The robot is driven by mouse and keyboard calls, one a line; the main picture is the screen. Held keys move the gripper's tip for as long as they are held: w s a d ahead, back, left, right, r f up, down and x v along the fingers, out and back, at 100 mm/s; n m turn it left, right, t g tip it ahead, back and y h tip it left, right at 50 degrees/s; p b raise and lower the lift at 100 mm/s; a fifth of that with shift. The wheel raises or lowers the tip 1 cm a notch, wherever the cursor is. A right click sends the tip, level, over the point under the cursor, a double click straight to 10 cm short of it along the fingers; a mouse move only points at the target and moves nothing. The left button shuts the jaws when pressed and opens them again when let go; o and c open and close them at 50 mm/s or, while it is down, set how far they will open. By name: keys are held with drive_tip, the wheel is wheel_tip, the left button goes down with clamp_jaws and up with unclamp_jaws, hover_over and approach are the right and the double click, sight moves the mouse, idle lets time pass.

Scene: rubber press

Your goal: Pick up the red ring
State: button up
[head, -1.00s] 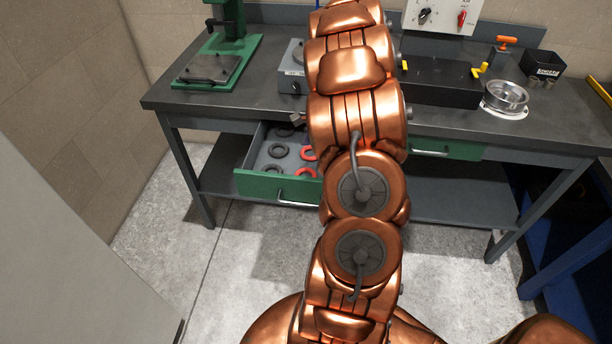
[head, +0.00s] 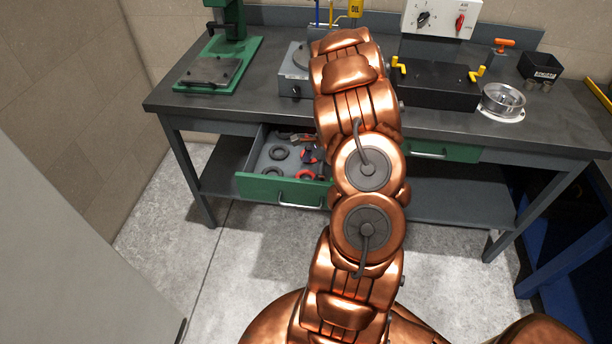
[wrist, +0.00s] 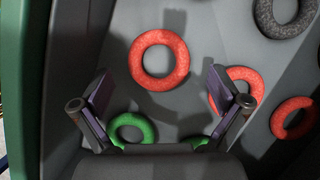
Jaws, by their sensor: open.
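Three red rings lie in the drawer in the wrist view. One red ring (wrist: 136,60) lies at the upper middle, ahead of and between the fingertips. A second red ring (wrist: 243,74) is partly hidden behind the right finger. A third red ring (wrist: 292,118) lies at the right. My gripper (wrist: 163,92) is open and empty, above the drawer floor. In the head view my gripper (head: 305,145) is small and partly hidden by my arm, over the open drawer (head: 270,188); a red ring (head: 304,174) shows there.
Green rings (wrist: 131,128) lie near the gripper's base and a dark ring (wrist: 284,16) at the upper right in the wrist view. The green drawer wall (wrist: 14,80) is at the left. The workbench top (head: 270,105) stands above the drawer.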

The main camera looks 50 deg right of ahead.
drive_tip(key=shift+a+f, duration=0.15)
drive_tip(key=shift+f, duration=0.25)
drive_tip(key=shift+c, duration=0.5)
drive_tip(key=c, duration=1.1)
drive_tip(key=shift+o, duration=0.2)
drive_tip(key=shift+r, duration=0.1)
